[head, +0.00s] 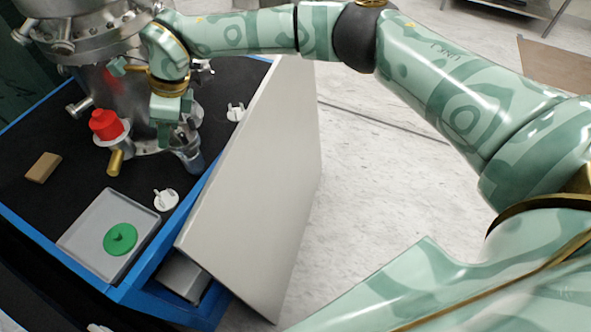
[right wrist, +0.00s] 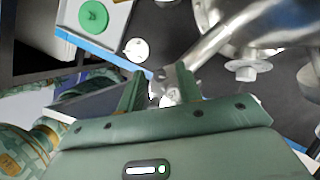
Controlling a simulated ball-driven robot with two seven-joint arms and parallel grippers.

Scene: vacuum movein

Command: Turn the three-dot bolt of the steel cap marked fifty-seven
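The steel vacuum chamber (head: 112,85) stands on the dark top of a blue-edged cart. My right gripper (head: 185,128) reaches down beside it, over a steel port (head: 190,157). In the right wrist view, my right gripper (right wrist: 161,78) has its two green fingers apart. A small shiny steel piece (right wrist: 168,94) shows between the fingers, near the end of a steel tube (right wrist: 218,47). I cannot tell whether the fingers touch it. No fifty-seven mark or three-dot bolt is legible in either view. My left gripper is not in view.
A red cap (head: 105,124) and a brass bolt (head: 115,162) are on the chamber's left. A grey tray (head: 78,238) holds a green disc (head: 120,239). White caps (head: 166,200) and a brown block (head: 42,167) lie on the cart. A large pale panel (head: 265,180) leans at its right.

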